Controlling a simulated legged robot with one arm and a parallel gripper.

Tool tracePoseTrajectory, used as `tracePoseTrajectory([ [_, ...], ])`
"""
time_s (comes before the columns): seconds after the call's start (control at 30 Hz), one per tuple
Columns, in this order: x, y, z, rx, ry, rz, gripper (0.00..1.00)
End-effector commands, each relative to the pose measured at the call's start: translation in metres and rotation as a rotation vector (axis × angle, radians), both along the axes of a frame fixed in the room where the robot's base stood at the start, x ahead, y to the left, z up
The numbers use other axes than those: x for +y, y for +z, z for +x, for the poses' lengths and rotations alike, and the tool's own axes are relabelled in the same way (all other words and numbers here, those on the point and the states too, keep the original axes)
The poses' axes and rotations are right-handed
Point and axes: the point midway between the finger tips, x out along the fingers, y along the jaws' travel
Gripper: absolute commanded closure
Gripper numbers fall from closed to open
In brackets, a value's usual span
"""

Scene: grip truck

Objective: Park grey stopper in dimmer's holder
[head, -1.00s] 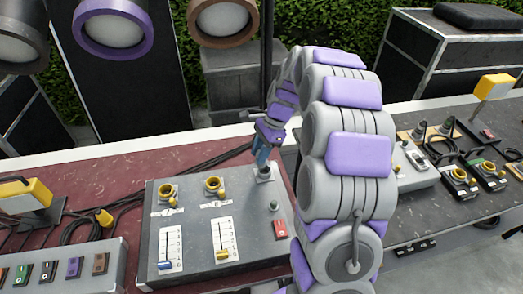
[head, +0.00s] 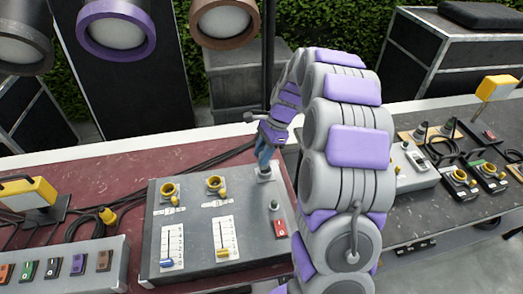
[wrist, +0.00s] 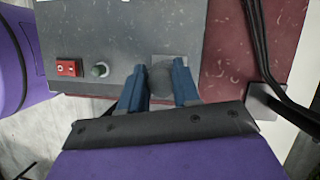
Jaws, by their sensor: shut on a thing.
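The dimmer (head: 192,245) is a grey box on the red-topped case, with sliders, yellow-ringed sockets and a red switch. Its holder (head: 266,174) is a light grey plate in the far right corner, also in the wrist view (wrist: 170,57). My gripper (head: 264,156) is at this holder, blue fingers pointing down. In the wrist view my gripper (wrist: 160,82) is shut on the grey stopper (wrist: 162,78), a dark rounded piece between the fingers, right against or over the holder plate. Whether the stopper is seated is hidden.
A small grey-green knob (head: 274,206) and the red switch (head: 280,228) are near the holder. Black cables (head: 205,163) run behind the dimmer. A dark stand pole (head: 267,60) rises behind my gripper. A second table (head: 440,220) with controllers is at right.

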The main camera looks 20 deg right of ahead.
Motion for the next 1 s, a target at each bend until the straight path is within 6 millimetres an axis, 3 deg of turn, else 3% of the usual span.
tracePoseTrajectory([
  [0.47, 0.0043, -0.0009, -0.0007, 0.008, 0.000, 0.000, 1.00],
  [1.0, -0.0049, -0.0041, 0.0024, 0.009, -0.002, 0.002, 1.00],
])
